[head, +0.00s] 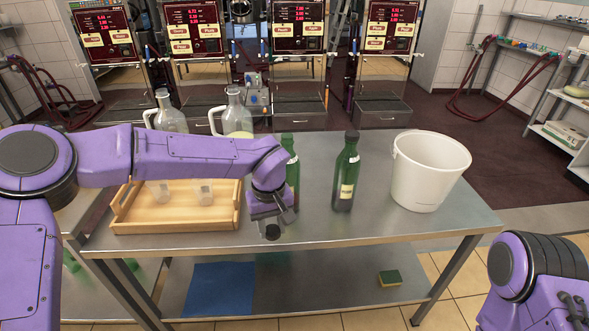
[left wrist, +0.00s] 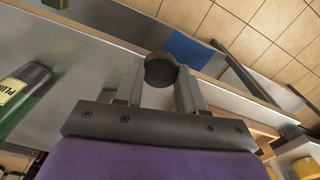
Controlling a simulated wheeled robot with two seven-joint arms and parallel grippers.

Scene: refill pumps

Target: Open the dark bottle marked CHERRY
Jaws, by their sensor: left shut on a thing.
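My left gripper (head: 272,228) is shut on a small black ribbed cap (left wrist: 160,69), held clear of any bottle, near the table's front edge. A dark green bottle (head: 292,172) stands upright just behind it, partly hidden by my left arm; no black cap shows on its top and its label is hidden. A second dark green bottle (head: 347,168) stands upright to the right with a black cap on; its label is too small to read. In the left wrist view a green bottle (left wrist: 22,98) has a label starting PLU. I cannot read CHERRY anywhere. My right gripper is out of view.
A wooden tray (head: 170,226) with glasses is at the left of the steel table (head: 320,225), with glass jugs (head: 237,118) behind. A white bucket (head: 428,172) stands at the right. A blue cloth (head: 218,288) and a sponge (head: 389,278) lie on the lower shelf.

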